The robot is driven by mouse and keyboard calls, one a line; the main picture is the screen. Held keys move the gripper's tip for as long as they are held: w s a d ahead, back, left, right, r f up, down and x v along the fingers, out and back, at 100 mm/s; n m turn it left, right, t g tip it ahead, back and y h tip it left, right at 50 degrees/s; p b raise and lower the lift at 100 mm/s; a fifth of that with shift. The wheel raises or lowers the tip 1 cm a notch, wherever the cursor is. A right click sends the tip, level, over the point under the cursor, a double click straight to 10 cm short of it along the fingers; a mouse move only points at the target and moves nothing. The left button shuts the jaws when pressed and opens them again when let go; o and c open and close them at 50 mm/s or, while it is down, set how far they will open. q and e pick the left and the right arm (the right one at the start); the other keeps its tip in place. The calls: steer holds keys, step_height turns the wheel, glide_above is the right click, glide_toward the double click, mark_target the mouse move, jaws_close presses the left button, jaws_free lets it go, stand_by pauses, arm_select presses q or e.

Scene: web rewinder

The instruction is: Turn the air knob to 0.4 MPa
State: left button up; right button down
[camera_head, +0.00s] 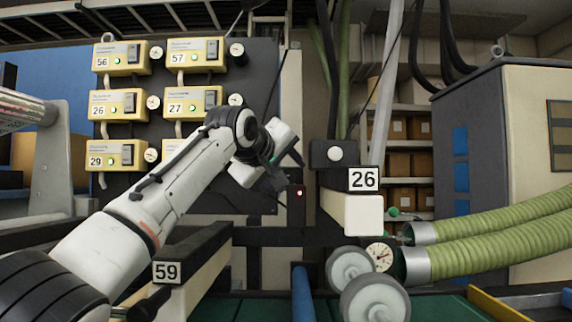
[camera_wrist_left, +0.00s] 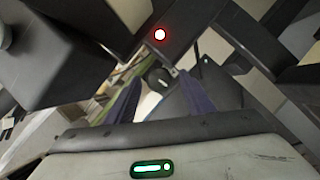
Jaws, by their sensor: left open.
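My left gripper (camera_head: 284,168) hangs in front of the right edge of the dark panel, left of the block labelled 26. In the left wrist view its two dark fingers (camera_wrist_left: 160,97) are spread apart with nothing held. A small dark round part (camera_wrist_left: 158,76) shows between them, apart from the fingers; I cannot tell whether it is the air knob. A round gauge (camera_head: 380,257) with a white dial sits low at the right, beside two pale rollers; its reading is too small to tell. Smaller gauges (camera_head: 237,50) sit beside the yellow boxes. My right gripper is out of view.
A red light (camera_head: 299,193) glows just right of the gripper and also shows in the wrist view (camera_wrist_left: 160,34). The block labelled 26 (camera_head: 356,212), pale rollers (camera_head: 350,268) and green hoses (camera_head: 495,240) stand to the right. A beam labelled 59 (camera_head: 195,262) lies below my arm.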

arm_select(q)
steer(key=c, duration=1)
steer(key=shift+a+r+m, duration=0.15)
steer(key=shift+r+m, duration=0.15)
steer(key=shift+r, duration=0.25)
steer(key=shift+c, duration=0.2)
steer(key=shift+f, duration=0.3)
steer(key=o, duration=1)
steer(key=shift+o, duration=0.2)
steer(key=shift+f+y, duration=0.15)
steer(key=shift+y, duration=0.15)
